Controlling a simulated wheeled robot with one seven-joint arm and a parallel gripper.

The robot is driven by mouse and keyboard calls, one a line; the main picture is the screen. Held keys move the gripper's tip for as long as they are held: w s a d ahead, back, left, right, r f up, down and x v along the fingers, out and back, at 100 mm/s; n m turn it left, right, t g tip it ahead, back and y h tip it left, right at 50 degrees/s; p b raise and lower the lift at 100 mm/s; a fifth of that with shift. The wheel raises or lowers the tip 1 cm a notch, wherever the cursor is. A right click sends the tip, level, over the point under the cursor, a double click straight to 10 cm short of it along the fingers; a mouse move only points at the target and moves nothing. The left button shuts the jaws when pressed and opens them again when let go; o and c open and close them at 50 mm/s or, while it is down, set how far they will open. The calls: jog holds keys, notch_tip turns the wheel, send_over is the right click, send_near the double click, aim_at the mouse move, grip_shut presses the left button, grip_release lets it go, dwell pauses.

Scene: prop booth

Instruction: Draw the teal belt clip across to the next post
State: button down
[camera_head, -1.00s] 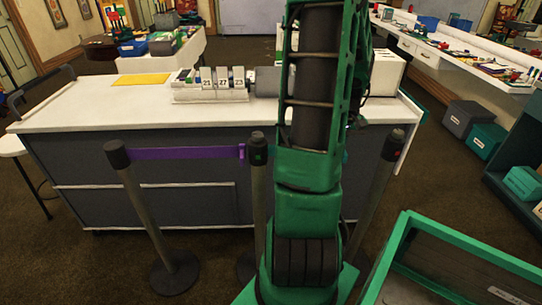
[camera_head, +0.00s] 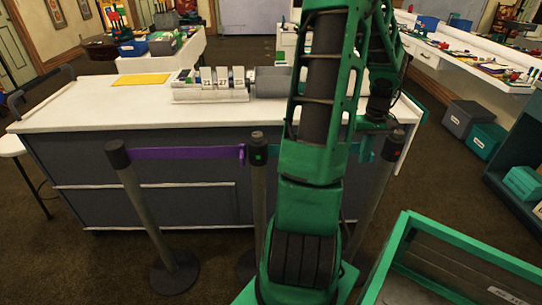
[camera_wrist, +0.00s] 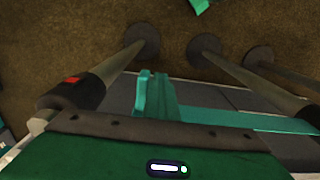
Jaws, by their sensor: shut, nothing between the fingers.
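The teal belt (camera_head: 352,149) runs right from the middle post (camera_head: 257,160), which has a green mark on its head. A wider teal piece (camera_head: 366,151), likely the clip end, is just left of the right post (camera_head: 391,147), which has a red mark. In the wrist view the belt (camera_wrist: 235,122) comes in from the right. My gripper (camera_wrist: 155,85) is shut, with upright teal parts at its middle; I cannot tell finger from clip there. The red-marked post (camera_wrist: 75,92) is to its left, with a gap between.
A purple belt (camera_head: 190,153) joins the left post (camera_head: 118,155) to the middle post. A white-topped counter (camera_head: 110,110) stands behind the posts. A green-framed bin (camera_head: 470,258) is at the front right. Boxes (camera_head: 470,118) sit on the floor at right.

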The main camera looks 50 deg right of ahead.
jog(key=s+d, duration=0.1)
jog(key=s, duration=0.1)
jog(key=s+d, duration=0.1)
jog(key=d, duration=0.1)
jog(key=shift+s, duration=0.4)
jog(key=shift+w, duration=0.1)
jog(key=shift+w+a, duration=0.4)
jog(key=shift+w, duration=0.1)
notch_tip(320, 180, up, 8)
send_over(373, 154)
jog(key=d, duration=0.1)
jog(key=shift+d, duration=0.2)
dwell(0.4)
dwell(0.3)
